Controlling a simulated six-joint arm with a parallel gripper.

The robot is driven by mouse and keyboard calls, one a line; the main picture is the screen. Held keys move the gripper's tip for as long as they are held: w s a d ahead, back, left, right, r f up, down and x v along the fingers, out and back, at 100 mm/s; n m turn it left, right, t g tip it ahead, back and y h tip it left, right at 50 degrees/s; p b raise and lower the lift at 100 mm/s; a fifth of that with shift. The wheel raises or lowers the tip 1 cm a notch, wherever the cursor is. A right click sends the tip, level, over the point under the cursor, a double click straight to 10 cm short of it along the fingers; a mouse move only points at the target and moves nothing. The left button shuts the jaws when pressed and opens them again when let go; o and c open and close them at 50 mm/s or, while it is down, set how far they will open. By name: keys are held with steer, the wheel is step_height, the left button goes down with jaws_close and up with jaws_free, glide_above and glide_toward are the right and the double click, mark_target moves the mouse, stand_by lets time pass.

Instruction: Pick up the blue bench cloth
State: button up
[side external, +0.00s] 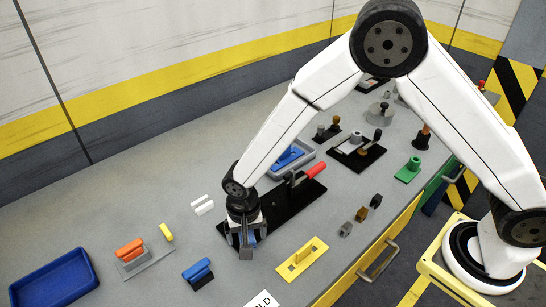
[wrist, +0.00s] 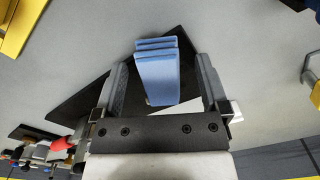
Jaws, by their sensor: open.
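The blue bench cloth (wrist: 157,82) is a light blue folded piece, seen in the wrist view between my two fingers. It lies over a black plate (wrist: 85,92). My gripper (wrist: 161,64) is open, with a finger on each side of the cloth and a gap to each. In the side view my gripper (side external: 246,246) points down at the near left end of the black plate (side external: 294,203). There the fingers hide most of the cloth, and only a little blue shows beside them.
A red-handled clamp (side external: 314,170) stands on the plate. A grey-blue tray (side external: 309,157) is behind it. A yellow plate (side external: 303,259), a blue-handled block (side external: 198,272), an orange-handled piece (side external: 131,249) and a blue bin (side external: 55,278) are nearby. The bench's left back is clear.

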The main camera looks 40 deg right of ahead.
stand_by(0.4)
jaws_close()
steer(key=shift+r, duration=0.1)
steer(key=shift+r, duration=0.85)
steer(key=s+d+r, duration=0.2)
steer(key=s+r, duration=0.3)
steer(key=s, duration=0.1)
steer(key=s+d+r, duration=0.3)
steer(key=s+r, duration=0.3)
steer(key=s, duration=0.1)
steer(key=shift+d, duration=0.35)
